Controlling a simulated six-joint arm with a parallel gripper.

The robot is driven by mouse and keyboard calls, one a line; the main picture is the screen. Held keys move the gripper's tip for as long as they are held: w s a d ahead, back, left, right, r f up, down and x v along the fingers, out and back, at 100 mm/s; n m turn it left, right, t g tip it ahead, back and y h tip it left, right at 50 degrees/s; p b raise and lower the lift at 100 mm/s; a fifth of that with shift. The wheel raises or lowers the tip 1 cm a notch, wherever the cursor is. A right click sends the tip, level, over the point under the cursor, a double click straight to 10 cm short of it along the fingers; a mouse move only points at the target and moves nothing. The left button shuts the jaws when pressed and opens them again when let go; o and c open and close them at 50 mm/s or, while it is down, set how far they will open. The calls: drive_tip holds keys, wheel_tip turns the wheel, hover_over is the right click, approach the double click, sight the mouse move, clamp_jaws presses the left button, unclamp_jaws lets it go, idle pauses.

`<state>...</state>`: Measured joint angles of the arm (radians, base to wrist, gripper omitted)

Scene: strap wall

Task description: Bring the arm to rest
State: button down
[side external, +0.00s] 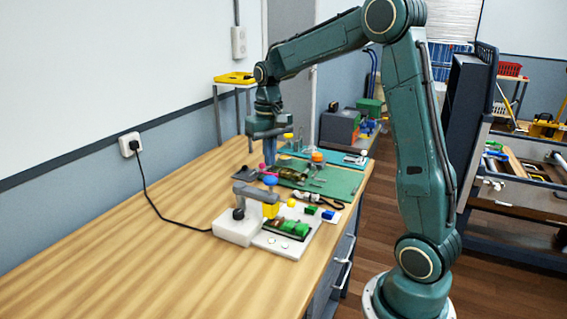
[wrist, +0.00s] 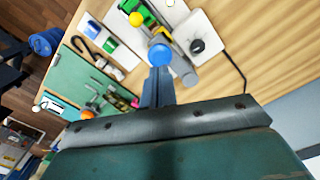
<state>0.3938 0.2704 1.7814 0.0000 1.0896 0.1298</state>
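My arm reaches over the wooden table in the side view, with my gripper (side external: 268,150) hanging down above the back part of the work area. A blue ball-shaped top (wrist: 160,54) lines up with the fingertips there.
A white device with a grey arm (side external: 237,225) stands on the table (side external: 130,235), beside a white board (side external: 290,243) with green parts. A green mat (side external: 340,181) with small tools lies behind. A black cable (side external: 160,210) runs to the wall. The table's left front is clear.

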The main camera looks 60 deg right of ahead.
drive_tip(key=shift+s+a+r, duration=0.25)
drive_tip(key=shift+a+r, duration=0.1)
drive_tip(key=shift+a, duration=0.05)
drive_tip(key=s+a+r+n+t, duration=0.3)
drive_tip(key=s+a+r, duration=0.3)
drive_tip(key=s+a, duration=0.25)
drive_tip(key=s+a+n+t, duration=0.2)
drive_tip(key=s+a, duration=0.4)
drive_tip(key=s, duration=0.5)
drive_tip(key=shift+s+a+f+n+t, duration=0.3)
drive_tip(key=shift+a+f+n, duration=0.05)
drive_tip(key=shift+f+n, duration=0.15)
